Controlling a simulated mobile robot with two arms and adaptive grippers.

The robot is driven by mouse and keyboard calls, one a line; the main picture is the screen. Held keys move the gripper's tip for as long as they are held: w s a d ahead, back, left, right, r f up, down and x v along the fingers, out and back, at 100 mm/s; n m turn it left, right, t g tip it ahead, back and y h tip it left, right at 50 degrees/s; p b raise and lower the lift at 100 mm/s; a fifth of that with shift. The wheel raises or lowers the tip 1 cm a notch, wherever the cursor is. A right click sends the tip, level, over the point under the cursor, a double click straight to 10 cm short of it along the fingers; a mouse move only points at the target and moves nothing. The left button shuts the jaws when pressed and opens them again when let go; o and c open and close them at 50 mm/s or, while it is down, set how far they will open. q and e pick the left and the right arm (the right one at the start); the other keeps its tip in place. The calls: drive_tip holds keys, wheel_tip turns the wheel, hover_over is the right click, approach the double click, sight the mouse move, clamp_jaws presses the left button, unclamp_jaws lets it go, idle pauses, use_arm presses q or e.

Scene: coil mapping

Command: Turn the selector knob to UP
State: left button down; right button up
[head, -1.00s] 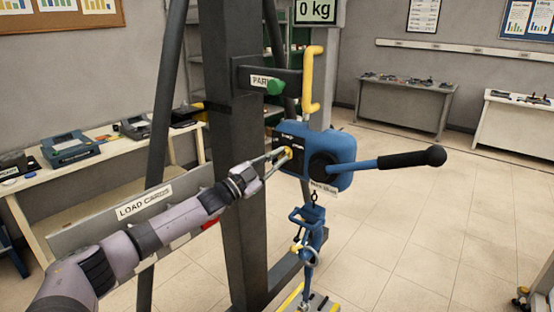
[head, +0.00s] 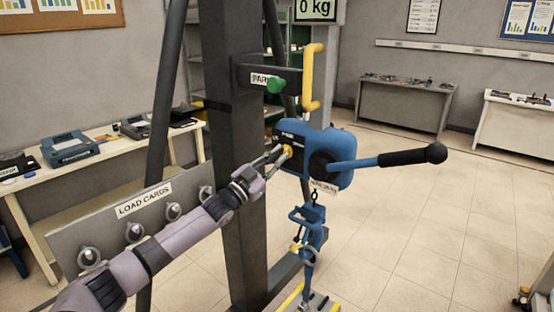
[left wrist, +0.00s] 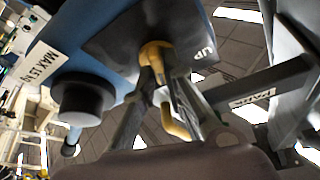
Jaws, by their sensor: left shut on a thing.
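The yellow selector knob (head: 287,150) sits on the dark plate at the left end of the blue hoist body (head: 343,145). My left gripper (head: 283,154) is shut on the knob, a finger on either side of it. In the left wrist view the knob (left wrist: 156,54) shows between the fingertips (left wrist: 155,72), and an UP mark (left wrist: 208,53) is on the dark plate to its right. The fingers partly cover the knob, so I cannot tell which mark it points at. My right gripper is not in view.
A blue lever with a black grip (head: 402,158) sticks out right of the hoist. A yellow hook (head: 313,78) is above and a blue clamp (head: 308,232) hangs below. The dark post (head: 236,130) and LOAD CARDS board (head: 75,235) stand close to my left arm.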

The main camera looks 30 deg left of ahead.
use_arm(q)
drive_tip(key=n+y, duration=0.2)
drive_tip(key=n, duration=0.2)
drive_tip(key=shift+d+r+t+p, duration=0.1)
drive_tip(key=shift+t+p, duration=0.25)
drive_tip(key=shift+t, duration=0.05)
drive_tip(key=n+y, duration=0.1)
drive_tip(key=n, duration=0.1)
drive_tip(key=n+y+p, duration=0.1)
drive_tip(key=n, duration=0.1)
drive_tip(key=shift+r+n+y+p, duration=0.15)
drive_tip(key=shift+n+y+p, duration=0.15)
drive_tip(key=shift+d+r+n+g+y+p, duration=0.1)
drive_tip(key=shift+n+g+y+p, duration=0.15)
drive_tip(key=shift+n+y+p, duration=0.95)
drive_tip(key=shift+a+f+n+g+y+p, duration=0.2)
drive_tip(key=shift+n+p, duration=0.45)
drive_tip(key=shift+n, duration=1.15)
drive_tip(key=shift+d+r+n+g+y+p, duration=0.25)
drive_tip(key=shift+n+y+p, duration=0.65)
drive_tip(key=shift+n, duration=0.6)
drive_tip(key=c, duration=1.7)
unclamp_jaws()
drive_tip(key=shift+f, duration=0.2)
drive_tip(key=shift+o, duration=0.2)
drive_tip(key=shift+f, duration=0.15)
drive_tip(key=v, duration=1.2)
